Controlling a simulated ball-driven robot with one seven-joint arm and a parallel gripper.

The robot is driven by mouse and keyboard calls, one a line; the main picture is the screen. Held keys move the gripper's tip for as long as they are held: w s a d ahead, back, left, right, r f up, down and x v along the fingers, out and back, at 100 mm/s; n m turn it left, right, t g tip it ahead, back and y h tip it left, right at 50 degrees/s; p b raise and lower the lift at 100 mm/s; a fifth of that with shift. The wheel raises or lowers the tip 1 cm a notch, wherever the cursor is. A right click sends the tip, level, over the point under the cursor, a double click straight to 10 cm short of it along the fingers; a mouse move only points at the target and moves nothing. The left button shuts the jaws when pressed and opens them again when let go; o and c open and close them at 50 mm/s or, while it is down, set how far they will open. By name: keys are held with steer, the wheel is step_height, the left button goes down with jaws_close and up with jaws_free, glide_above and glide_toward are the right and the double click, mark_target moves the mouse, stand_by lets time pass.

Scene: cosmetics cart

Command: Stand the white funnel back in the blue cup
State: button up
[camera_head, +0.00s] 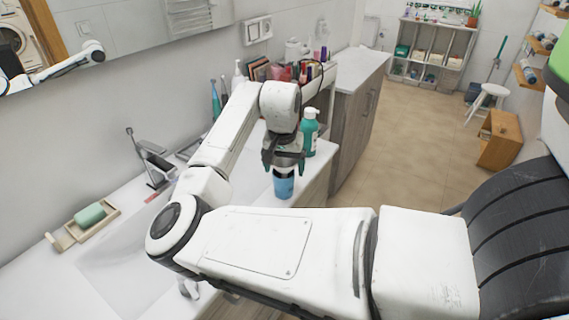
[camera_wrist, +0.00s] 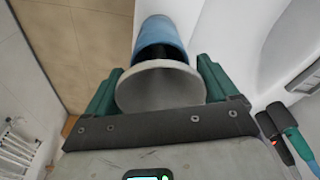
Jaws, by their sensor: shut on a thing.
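The blue cup (camera_head: 283,186) stands on the white counter near its front edge. It also shows in the wrist view (camera_wrist: 160,30), with its dark inside visible. The white funnel (camera_wrist: 160,90) is between the green fingers of my gripper (camera_wrist: 160,78), its wide round face toward the wrist camera. My gripper (camera_head: 284,160) is shut on the funnel right above the cup. In the wrist view the funnel overlaps the cup's mouth. The funnel's narrow end is hidden, so I cannot tell whether it is inside the cup.
A teal pump bottle (camera_head: 309,135) stands just behind my gripper. A washbasin with a grey tap (camera_head: 152,165) lies to the left. A green soap bar (camera_head: 90,214) sits on a dish at far left. Crowded cosmetics (camera_head: 300,72) stand farther back. Open floor (camera_head: 425,130) lies right of the counter.

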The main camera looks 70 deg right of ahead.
steer(key=shift+f, duration=0.6)
steer(key=o, duration=0.8)
steer(key=shift+r, duration=0.15)
steer(key=r, duration=0.4)
steer(key=a+r+b, duration=0.1)
steer(key=r, duration=0.7)
steer(key=shift+s+a+r, duration=0.15)
steer(key=shift+a+r, duration=0.2)
steer(key=shift+r, duration=0.05)
